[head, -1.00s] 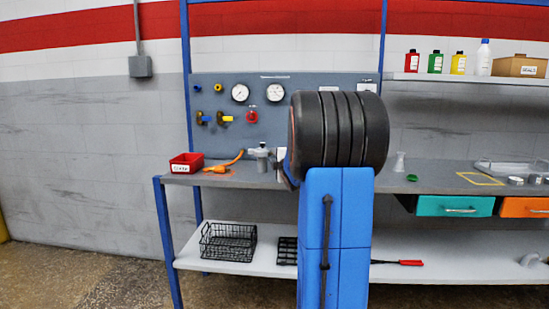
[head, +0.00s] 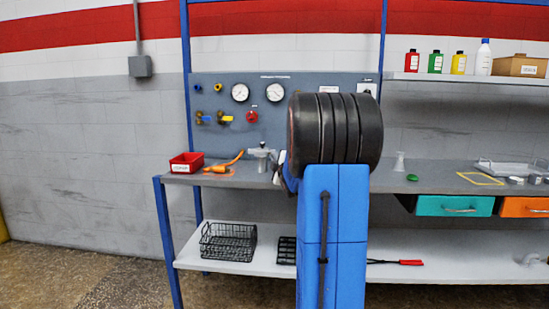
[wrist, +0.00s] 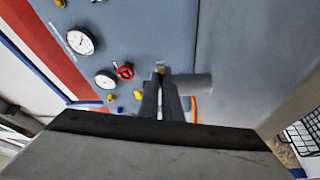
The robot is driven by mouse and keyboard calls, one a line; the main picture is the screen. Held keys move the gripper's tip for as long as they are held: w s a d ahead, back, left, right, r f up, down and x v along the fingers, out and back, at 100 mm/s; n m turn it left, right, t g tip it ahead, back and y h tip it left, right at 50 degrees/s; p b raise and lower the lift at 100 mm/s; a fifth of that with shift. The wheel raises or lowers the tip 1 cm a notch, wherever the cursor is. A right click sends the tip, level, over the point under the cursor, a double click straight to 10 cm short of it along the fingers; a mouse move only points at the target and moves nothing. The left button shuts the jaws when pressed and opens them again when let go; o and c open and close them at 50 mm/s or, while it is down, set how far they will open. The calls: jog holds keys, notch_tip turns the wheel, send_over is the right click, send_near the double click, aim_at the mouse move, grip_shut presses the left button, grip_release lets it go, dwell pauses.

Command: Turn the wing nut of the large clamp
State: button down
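A grey metal fitting (head: 262,154) stands on the bench; it may carry the large clamp, but it is too small to tell. In the wrist view a grey pipe-like part (wrist: 196,83) lies just right of the fingertips.
A red bin (head: 186,162) and an orange-handled part (head: 224,167) lie left of the fitting. A gauge panel (head: 268,128) with a red knob (head: 252,117) stands behind. Teal (head: 454,206) and orange drawers hang at right. A wire basket (head: 228,241) sits on the lower shelf.

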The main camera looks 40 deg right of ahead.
jog(key=c, duration=1.9)
grip_release()
jog(key=shift+c, duration=0.2)
jog(key=v, duration=1.7)
jog(key=shift+s, duration=0.25)
jog(key=shift+a, duration=0.1)
jog(key=shift+c, duration=0.7)
